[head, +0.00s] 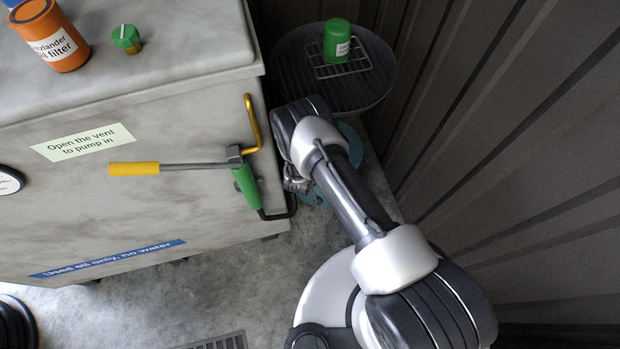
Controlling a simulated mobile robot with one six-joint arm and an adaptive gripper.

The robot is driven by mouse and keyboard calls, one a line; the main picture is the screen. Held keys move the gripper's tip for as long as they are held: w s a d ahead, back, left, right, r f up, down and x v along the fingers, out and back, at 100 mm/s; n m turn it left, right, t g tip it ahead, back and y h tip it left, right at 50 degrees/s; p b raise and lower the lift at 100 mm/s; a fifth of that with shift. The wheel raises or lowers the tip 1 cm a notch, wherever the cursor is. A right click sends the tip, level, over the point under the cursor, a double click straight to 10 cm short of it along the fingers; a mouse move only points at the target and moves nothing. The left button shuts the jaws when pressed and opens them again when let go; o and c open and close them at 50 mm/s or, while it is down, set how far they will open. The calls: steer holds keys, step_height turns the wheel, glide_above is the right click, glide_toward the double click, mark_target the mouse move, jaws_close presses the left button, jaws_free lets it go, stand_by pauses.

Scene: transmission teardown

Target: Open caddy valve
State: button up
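An oil drain caddy stands in the corner, with a wide dark round pan (290,55) on top and a teal lower part (352,140) partly hidden behind my arm. I cannot make out a valve on it. My gripper (294,184) points down beside the caddy, to the right of the grey tank's corner. It is small and mostly hidden by my wrist, so its fingers cannot be read. Whether it touches anything is also hidden.
A grey tank (170,205) fills the left. Its yellow-gripped pump lever (135,169), yellow bent pipe (255,120) and green handle (246,186) jut out near my gripper. A green can (337,42) sits on the pan's wire rack (345,70). A dark ribbed wall (500,130) closes the right.

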steer(key=shift+w, duration=0.1)
steer(key=o, duration=1)
steer(key=shift+o, duration=0.2)
steer(key=shift+r, duration=0.1)
steer(key=v, duration=1.2)
steer(key=shift+a, duration=0.1)
